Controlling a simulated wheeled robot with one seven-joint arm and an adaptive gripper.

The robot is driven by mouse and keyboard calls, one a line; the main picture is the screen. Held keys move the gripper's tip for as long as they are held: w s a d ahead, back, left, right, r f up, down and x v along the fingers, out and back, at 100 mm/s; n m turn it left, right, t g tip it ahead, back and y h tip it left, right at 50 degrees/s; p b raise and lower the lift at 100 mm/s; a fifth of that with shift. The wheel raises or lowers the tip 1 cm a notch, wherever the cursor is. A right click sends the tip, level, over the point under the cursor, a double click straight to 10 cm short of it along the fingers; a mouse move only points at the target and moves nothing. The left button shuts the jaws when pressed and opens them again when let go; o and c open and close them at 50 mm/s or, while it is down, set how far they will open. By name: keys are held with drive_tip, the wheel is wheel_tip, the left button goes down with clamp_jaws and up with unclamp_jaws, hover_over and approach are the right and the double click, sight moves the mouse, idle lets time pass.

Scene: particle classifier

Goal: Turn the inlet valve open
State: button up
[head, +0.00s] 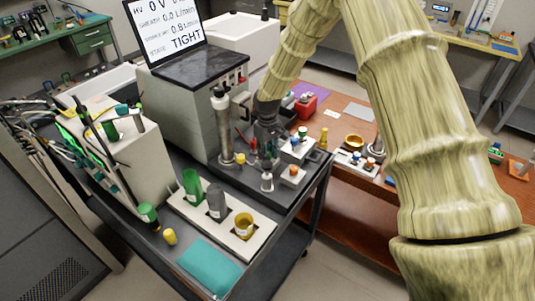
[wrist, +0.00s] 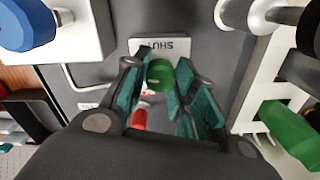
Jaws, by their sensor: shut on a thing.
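My gripper (wrist: 158,85) is shut on a green round knob (wrist: 160,73), which sits between its green finger pads in the wrist view. The knob appears to be part of the inlet valve, but its body and handle are mostly hidden by the fingers. A small red piece (wrist: 139,116) shows between the fingers, nearer the palm. A white plate (wrist: 172,45) reading "SHUT", upside down in this view, lies just beyond the knob. In the head view my gripper (head: 266,152) reaches down beside the grey instrument (head: 195,105), and the knob is hard to make out.
A screen (head: 170,25) on the instrument reads "TIGHT" and "0.0 L/min". A cream rack (head: 222,222) with green, grey and yellow-topped vessels stands in front. A teal pad (head: 209,267) lies on the cart. White fittings and a green bottle (wrist: 290,133) flank the gripper closely.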

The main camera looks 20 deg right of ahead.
sight(268, 153)
drive_tip(key=shift+n, duration=0.8)
drive_tip(key=o, duration=1.1)
drive_tip(key=shift+c, duration=0.2)
wheel_tip(268, 153, up, 12)
